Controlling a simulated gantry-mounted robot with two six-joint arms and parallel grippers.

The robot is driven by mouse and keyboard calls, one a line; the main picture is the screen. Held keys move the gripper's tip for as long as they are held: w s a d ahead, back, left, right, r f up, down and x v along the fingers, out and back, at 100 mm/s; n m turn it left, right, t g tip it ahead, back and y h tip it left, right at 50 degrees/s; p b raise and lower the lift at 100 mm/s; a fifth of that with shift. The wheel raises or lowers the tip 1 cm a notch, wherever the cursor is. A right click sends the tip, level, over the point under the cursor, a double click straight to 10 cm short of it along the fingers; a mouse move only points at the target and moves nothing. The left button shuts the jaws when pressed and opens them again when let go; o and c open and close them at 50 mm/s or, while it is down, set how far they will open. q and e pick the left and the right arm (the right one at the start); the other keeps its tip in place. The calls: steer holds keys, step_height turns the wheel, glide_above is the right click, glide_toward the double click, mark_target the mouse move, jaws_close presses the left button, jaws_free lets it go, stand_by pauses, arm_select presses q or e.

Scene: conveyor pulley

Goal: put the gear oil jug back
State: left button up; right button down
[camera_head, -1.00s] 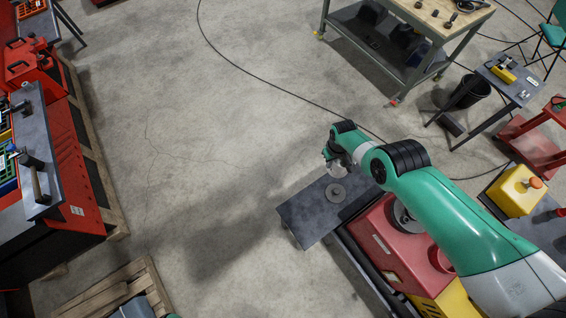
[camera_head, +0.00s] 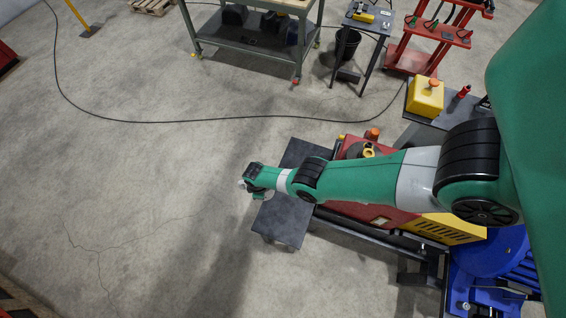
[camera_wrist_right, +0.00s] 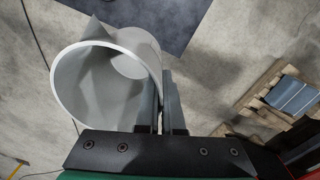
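My right arm reaches in from the right in the head view. Its gripper (camera_head: 252,187) is over the left edge of a small dark table. In the right wrist view the gripper (camera_wrist_right: 162,100) has its two fingers close together, at the side of a pale grey open jug (camera_wrist_right: 72,88) with a pointed spout. I take it as held there; the exact grip point is hidden. The jug is tilted, its open mouth facing the camera. In the head view only a small pale bit of it (camera_head: 243,184) shows. My left gripper is out of view.
The dark table (camera_head: 285,222) stands beside a red and yellow machine (camera_head: 450,229). A yellow container with an orange cap (camera_head: 425,97) sits on a side table behind. A workbench (camera_head: 245,50) is at the back. Left floor is open. The wrist view shows a pallet (camera_wrist_right: 268,85).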

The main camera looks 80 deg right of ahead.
steer(key=s+a+f+n+b, duration=0.5)
steer(key=s+a+f+n, duration=0.15)
steer(key=s+f, duration=0.45)
steer(key=s+a+f+n+b, duration=0.2)
steer(key=s+n, duration=0.2)
steer(key=s, duration=0.3)
steer(key=s+a+f+n+b, duration=0.15)
steer(key=s+n, duration=0.25)
steer(key=s, duration=0.4)
steer(key=shift+m, duration=0.25)
steer(key=w+d+f+b, duration=0.2)
steer(key=w+f+b, duration=0.2)
steer(key=w+d+f+b, duration=0.2)
steer(key=w+f+b, duration=0.2)
steer(key=w+d+f+b, duration=0.2)
steer(key=w+f+b, duration=0.2)
steer(key=f, duration=0.1)
steer(key=shift+w+d+f, duration=0.1)
steer(key=shift+w, duration=0.15)
steer(key=shift+s, duration=0.1)
steer(key=shift+r, duration=0.2)
steer(key=shift+f, duration=0.15)
steer(key=c, duration=1.1)
jaws_free()
steer(key=shift+o, duration=0.2)
